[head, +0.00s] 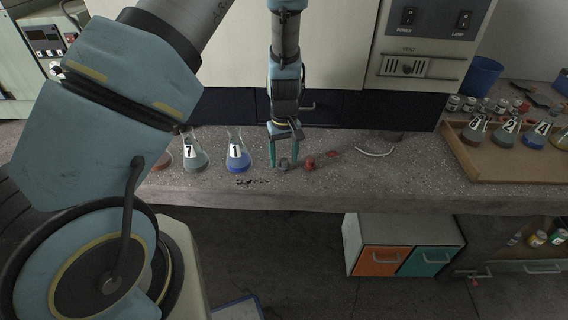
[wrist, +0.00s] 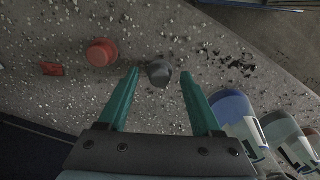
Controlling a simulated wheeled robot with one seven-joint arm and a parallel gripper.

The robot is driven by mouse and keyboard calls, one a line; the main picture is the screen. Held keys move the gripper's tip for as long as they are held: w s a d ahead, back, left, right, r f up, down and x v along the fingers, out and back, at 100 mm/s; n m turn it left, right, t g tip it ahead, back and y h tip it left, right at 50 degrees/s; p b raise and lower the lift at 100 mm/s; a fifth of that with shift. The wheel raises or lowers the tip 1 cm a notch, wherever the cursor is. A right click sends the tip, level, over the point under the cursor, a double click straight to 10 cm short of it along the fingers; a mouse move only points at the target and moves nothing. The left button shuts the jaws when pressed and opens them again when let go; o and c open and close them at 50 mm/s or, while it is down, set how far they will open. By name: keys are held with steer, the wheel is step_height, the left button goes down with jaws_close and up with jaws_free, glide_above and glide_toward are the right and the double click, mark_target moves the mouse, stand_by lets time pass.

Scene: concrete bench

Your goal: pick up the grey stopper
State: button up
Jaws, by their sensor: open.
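The grey stopper (wrist: 159,73) stands on the speckled bench (wrist: 200,30), and in the head view it shows small and dark (head: 284,163). My gripper (wrist: 158,84) has its two teal fingers apart, one on each side of the stopper, with space on both sides. In the head view my gripper (head: 285,163) points down at the bench with the stopper between its fingertips. The wrist view shows no contact between the fingers and the stopper. How far the fingertips are above the bench is hard to tell.
A red stopper (wrist: 101,53) stands close beside, with a flat red piece (wrist: 53,69) beyond it. A blue flask marked 1 (head: 238,156) and a flask marked 7 (head: 194,155) stand left in the head view. Dark crumbs (head: 252,182) lie near the front edge. A tray (head: 480,157) holds flasks at right.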

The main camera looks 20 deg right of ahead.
jaws_close()
stand_by(0.4)
